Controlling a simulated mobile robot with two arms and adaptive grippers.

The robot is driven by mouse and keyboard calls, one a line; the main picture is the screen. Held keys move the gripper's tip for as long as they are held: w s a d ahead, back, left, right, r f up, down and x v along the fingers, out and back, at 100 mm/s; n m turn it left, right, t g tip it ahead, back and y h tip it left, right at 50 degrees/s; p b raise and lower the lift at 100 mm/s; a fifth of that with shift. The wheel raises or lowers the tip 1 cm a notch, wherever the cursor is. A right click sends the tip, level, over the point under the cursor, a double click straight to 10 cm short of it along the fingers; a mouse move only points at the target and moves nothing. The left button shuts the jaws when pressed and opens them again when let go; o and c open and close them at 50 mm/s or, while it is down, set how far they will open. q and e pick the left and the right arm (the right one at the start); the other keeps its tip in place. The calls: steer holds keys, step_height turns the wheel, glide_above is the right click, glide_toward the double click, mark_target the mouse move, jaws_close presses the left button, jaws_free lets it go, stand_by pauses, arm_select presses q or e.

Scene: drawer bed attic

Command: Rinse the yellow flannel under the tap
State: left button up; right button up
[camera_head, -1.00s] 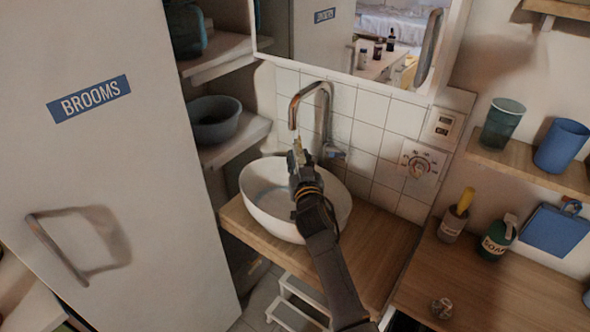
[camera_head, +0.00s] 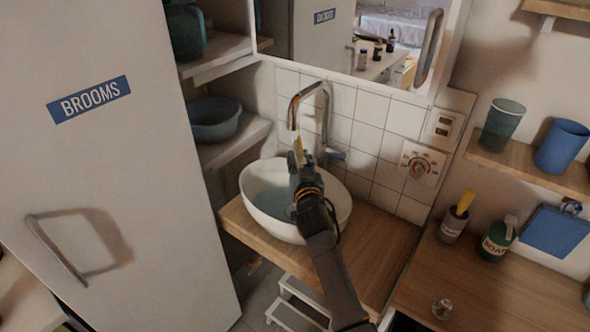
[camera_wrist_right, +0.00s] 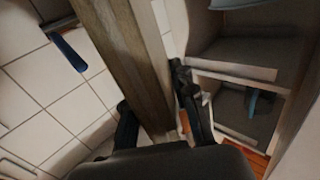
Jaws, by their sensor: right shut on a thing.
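The yellow flannel (camera_head: 298,147) shows as a small narrow strip at the tip of my right gripper (camera_head: 298,162). My right gripper is shut on it, above the white basin (camera_head: 246,196) and just below the mouth of the tap. The chrome tap (camera_head: 325,105) curves over the basin from the tiled wall. Bluish water (camera_head: 268,197) lies in the basin. I cannot make out a stream from the spout. The right gripper's dark fingers (camera_wrist_right: 155,105) show in the wrist view, where I cannot make out the flannel. My left gripper is not in view.
The basin stands on a wooden counter (camera_head: 385,235). A tall cabinet marked BROOMS (camera_head: 110,190) is on the left, beside shelves with a bowl (camera_head: 214,120). A soap bottle (camera_head: 497,240) stands on the right counter, below a shelf with cups (camera_head: 562,146). A white step stool (camera_head: 300,303) is below.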

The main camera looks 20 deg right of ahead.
steer(key=shift+s+d+r+p, duration=0.1)
steer(key=shift+s+p, duration=0.7)
steer(key=shift+s, duration=0.5)
steer(key=shift+s+d+p, duration=0.15)
steer(key=shift+s+p, duration=0.4)
steer(key=shift+s, duration=0.8)
steer(key=shift+s+d+p, duration=0.1)
steer(key=shift+s+p, duration=0.45)
steer(key=shift+s, duration=0.8)
steer(key=s+r+p, duration=0.4)
steer(key=s+p, duration=0.1)
steer(key=shift+d+p, duration=0.2)
steer(key=shift+p, duration=0.1)
steer(key=shift+f, duration=0.1)
